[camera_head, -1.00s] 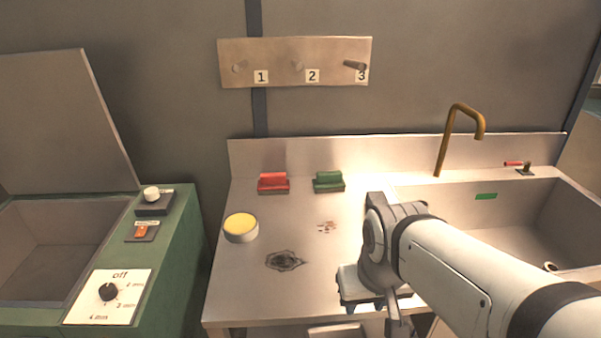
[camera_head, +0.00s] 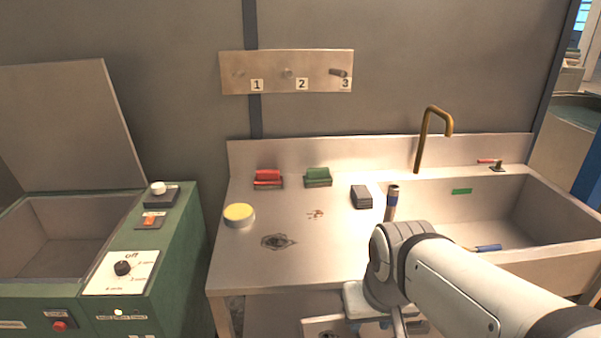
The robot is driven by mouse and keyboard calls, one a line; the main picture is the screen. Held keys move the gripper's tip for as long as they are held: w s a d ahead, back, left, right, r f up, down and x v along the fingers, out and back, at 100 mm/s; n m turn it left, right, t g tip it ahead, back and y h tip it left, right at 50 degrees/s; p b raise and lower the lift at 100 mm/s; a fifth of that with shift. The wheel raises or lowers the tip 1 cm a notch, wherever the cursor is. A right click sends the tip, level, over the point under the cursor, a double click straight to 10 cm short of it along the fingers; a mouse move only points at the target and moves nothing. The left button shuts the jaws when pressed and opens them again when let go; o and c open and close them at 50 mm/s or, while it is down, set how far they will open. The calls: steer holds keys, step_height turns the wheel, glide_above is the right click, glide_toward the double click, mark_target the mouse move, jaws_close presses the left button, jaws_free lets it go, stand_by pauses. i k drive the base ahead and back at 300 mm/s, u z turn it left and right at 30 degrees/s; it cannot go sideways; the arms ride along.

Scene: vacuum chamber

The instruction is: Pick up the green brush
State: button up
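The green brush (camera_head: 318,176) appears to be the small green block-shaped thing at the back of the metal counter, against the backsplash. It rests beside a similar red one (camera_head: 268,178). My gripper (camera_head: 385,318) is low in the picture, in front of the counter's front edge. It is well apart from the green brush, to its lower right. My wrist and arm hide part of the gripper, and its fingers are not clear.
A round yellow-topped tin (camera_head: 239,216) and a dark block (camera_head: 361,197) stand on the counter (camera_head: 260,270). An upright cylinder (camera_head: 391,204) is by the sink (camera_head: 545,215). A blue-handled thing (camera_head: 488,247) lies in the sink. A green machine (camera_head: 180,260) is left.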

mark_target(314, 178)
steer(key=z, duration=0.1)
steer(key=i, duration=0.9)
steer(key=u, duration=0.1)
